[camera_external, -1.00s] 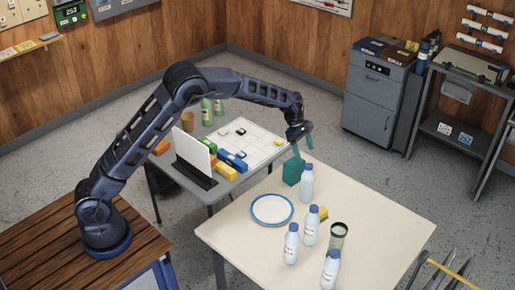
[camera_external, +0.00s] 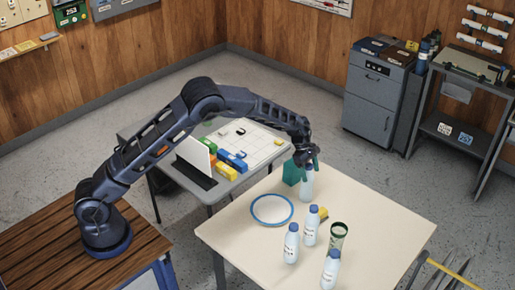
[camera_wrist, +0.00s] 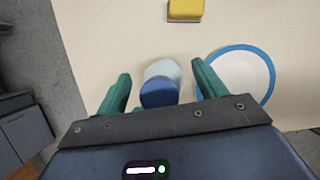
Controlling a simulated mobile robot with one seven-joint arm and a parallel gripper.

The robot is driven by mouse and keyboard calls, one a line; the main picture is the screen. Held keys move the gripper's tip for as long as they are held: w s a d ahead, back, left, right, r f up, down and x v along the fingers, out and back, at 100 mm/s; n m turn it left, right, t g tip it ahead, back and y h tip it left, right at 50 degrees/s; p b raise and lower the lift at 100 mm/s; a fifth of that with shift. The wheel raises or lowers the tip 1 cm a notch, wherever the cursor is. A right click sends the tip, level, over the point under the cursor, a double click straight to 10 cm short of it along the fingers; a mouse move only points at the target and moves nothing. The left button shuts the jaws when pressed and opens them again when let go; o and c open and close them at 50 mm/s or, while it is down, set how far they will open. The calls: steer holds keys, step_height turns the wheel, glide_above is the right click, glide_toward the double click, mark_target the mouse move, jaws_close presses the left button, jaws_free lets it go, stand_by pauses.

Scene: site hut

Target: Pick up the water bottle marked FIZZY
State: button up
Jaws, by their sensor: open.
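Several white water bottles with blue caps stand upright on the cream table (camera_external: 240,231). Three others, a left one (camera_external: 291,246), a middle one (camera_external: 310,228) and a front one (camera_external: 330,272), stand nearer. Their labels are too small to read. My gripper (camera_external: 307,160) is above the far bottle. In the wrist view its green fingers (camera_wrist: 160,90) are open, with that bottle's blue cap (camera_wrist: 159,93) between them, apart from both.
A blue-rimmed plate (camera_external: 272,210) lies to the left of the bottles. A yellow block (camera_external: 323,213) and a green-rimmed glass (camera_external: 338,235) stand among them. A grey table (camera_external: 215,190) with a white panel and coloured blocks is behind. The table's front left is clear.

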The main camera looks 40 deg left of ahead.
steer(key=shift+f, duration=0.15)
steer(key=shift+c, duration=0.2)
jaws_close()
